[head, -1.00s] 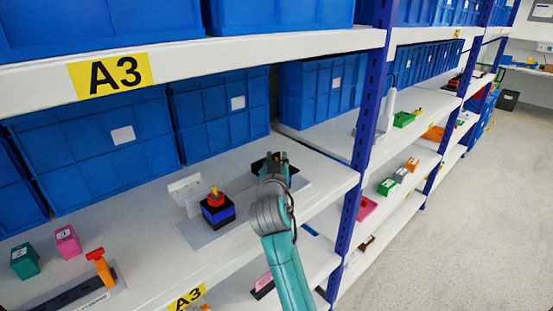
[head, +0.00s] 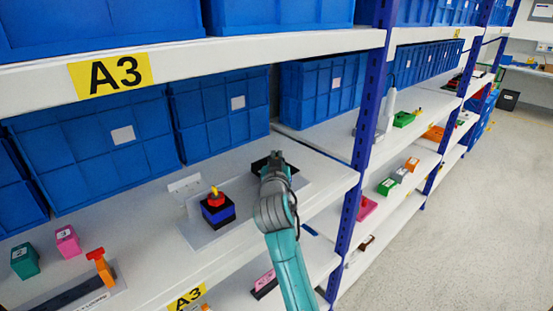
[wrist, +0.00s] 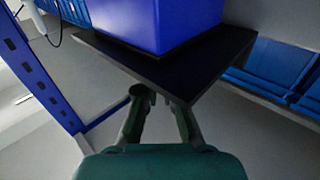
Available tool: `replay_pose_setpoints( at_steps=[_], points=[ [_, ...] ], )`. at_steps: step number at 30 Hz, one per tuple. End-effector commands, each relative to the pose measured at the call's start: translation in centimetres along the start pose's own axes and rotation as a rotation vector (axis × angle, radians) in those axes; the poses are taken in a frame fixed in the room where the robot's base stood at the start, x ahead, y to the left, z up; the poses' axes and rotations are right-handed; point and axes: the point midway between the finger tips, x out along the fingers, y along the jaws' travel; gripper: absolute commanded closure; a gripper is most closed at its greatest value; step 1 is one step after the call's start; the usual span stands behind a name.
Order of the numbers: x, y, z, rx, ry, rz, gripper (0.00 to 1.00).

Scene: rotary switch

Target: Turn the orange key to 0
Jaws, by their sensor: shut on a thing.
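A small block (head: 217,213) with black, blue and red layers and a yellow-orange knob (head: 216,194) on top stands on a pale plate on the A3 shelf. I cannot tell whether this knob is the orange key. My gripper (head: 276,155) is to its right, in front of a black object (head: 259,165) and apart from the layered block. In the wrist view my fingers (wrist: 158,97) meet at the near edge of a black plate (wrist: 165,72) under a blue box-shaped body (wrist: 165,20). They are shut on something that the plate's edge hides. No mark 0 is readable.
An orange piece with a red top (head: 103,268) stands on a dark strip at the lower left. Pink (head: 67,240) and green (head: 25,261) blocks lie behind it. Blue bins (head: 220,112) line the back. A blue upright (head: 361,150) stands right of my arm.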

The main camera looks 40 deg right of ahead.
Motion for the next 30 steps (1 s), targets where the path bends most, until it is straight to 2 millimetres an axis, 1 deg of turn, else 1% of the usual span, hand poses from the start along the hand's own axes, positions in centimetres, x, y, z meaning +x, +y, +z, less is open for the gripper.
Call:
replay_pose_setpoints(
  at_steps=[8,21,30],
  points=[
    [0.04,0.21,0.02,0.003,-0.001,-0.125,1.0],
    [0.09,0.29,0.03,0.001,-0.001,-0.43,1.0],
    [0.11,0.22,0.03,0.0,-0.001,-0.609,1.0]
  ],
)
